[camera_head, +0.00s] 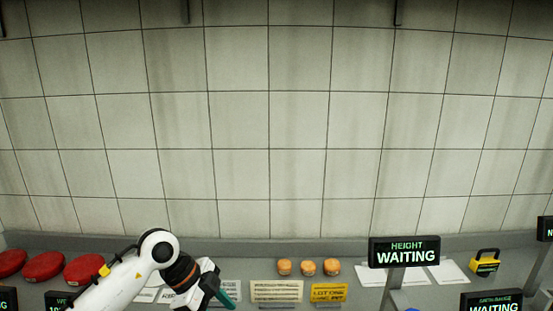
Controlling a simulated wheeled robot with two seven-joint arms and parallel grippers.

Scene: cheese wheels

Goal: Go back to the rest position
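My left arm comes in from the lower left. My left gripper (221,294) is at the bottom of the head view, over the grey counter (260,255) near some paper labels. A teal piece shows at its tip. I cannot make out whether its fingers are apart or together. My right gripper is not in view. Three small orange-brown round pieces (308,267) stand in a row at the counter's back.
Another WAITING sign (491,302) is at lower right. A yellow-and-black object (485,262) sits near white sheets (440,272). A yellow label (328,292) lies at centre. The tiled wall closes the back.

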